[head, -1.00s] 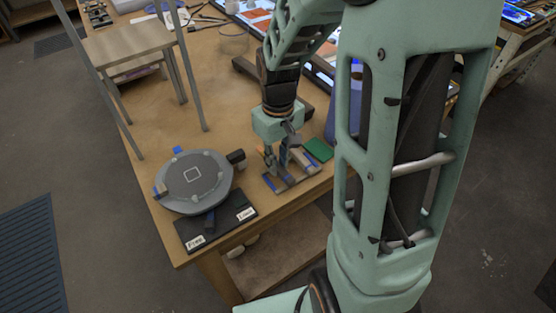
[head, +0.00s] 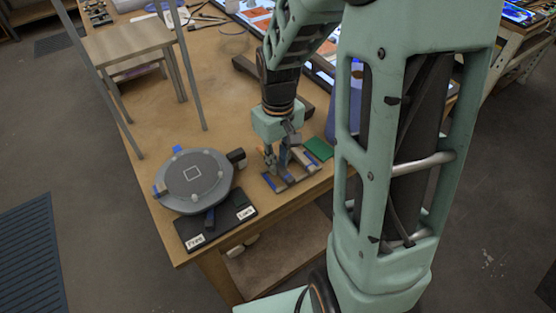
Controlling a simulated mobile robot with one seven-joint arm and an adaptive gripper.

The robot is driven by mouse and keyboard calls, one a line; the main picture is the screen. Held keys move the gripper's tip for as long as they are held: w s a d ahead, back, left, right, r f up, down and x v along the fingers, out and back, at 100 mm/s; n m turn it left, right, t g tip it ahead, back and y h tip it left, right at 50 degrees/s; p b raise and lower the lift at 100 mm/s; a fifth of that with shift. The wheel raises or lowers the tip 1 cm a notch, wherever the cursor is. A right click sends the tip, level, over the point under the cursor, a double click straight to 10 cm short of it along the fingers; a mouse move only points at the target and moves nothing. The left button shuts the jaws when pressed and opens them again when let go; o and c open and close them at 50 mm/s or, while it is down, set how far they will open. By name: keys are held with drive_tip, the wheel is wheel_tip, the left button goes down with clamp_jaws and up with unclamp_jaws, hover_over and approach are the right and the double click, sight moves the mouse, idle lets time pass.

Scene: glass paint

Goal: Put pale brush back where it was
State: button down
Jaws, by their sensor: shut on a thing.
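My gripper (head: 279,160) points down over a small rack (head: 288,183) with blue parts near the table's front edge. It is shut on a thin thing that I take to be the pale brush; the fingers hide most of it. A pale bar (head: 304,160) shows just right of the fingers, at the rack. At this size I cannot tell whether the held brush touches the rack.
A green block (head: 319,148) lies right of the rack. A small wooden stand (head: 130,45) is at the back left. The table (head: 165,118) between is bare.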

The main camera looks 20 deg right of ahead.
drive_tip(key=shift+f, duration=0.3)
idle(0.4)
drive_tip(key=c, duration=1.8)
unclamp_jaws()
drive_tip(key=shift+o, duration=0.2)
